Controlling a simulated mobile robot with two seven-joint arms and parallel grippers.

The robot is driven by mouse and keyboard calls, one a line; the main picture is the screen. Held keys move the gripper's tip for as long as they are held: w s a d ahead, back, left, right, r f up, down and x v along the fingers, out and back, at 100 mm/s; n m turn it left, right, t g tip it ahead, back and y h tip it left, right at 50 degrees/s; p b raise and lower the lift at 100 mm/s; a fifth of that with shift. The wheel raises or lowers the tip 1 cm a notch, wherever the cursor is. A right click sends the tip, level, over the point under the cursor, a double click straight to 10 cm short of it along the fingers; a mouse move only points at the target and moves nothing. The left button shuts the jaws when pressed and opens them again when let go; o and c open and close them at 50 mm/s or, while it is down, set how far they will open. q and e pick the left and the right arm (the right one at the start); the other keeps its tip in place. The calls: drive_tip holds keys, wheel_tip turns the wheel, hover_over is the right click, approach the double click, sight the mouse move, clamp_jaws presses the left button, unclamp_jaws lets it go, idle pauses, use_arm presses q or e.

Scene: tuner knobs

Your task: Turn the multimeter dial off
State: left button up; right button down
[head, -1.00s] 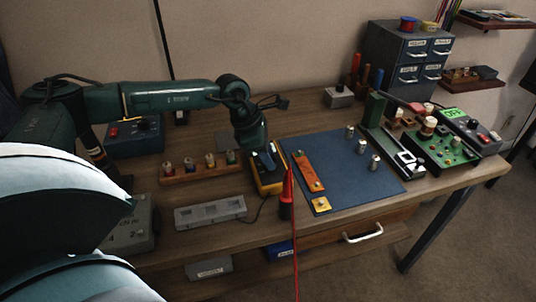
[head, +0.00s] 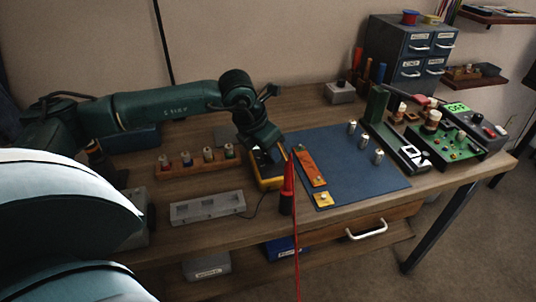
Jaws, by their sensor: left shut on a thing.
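The yellow-edged multimeter (head: 270,184) lies on the bench, left of the blue mat. My left gripper (head: 266,153) points down over its upper face and is shut. It appears to be shut on the multimeter dial, which the gripper and wrist hide. The dial's pointer and setting cannot be read. A dark cable runs from the multimeter's lower end. My right gripper is not in view.
A red probe (head: 289,178) in a dark holder stands close right of the multimeter. A rack of small knobs (head: 198,170) and a grey strip (head: 207,207) lie to the left. The blue mat (head: 345,170) has clear space. Electronics (head: 457,148) crowd the right end.

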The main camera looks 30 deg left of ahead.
use_arm(q)
drive_tip(key=shift+d+f+n+y+b, duration=0.15)
drive_tip(key=shift+n+y+b, duration=0.15)
drive_tip(key=shift+n+b, duration=0.4)
drive_tip(key=shift+n+y+b, duration=0.6)
drive_tip(key=shift+n+b, duration=0.15)
drive_tip(key=shift+n, duration=0.65)
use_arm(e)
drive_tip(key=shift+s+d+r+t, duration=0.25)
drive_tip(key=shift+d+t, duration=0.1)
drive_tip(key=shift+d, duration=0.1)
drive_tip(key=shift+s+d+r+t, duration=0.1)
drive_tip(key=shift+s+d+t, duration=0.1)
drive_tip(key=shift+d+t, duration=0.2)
use_arm(q)
drive_tip(key=shift+r, duration=0.2)
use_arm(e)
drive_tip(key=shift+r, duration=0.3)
use_arm(q)
drive_tip(key=o, duration=1)
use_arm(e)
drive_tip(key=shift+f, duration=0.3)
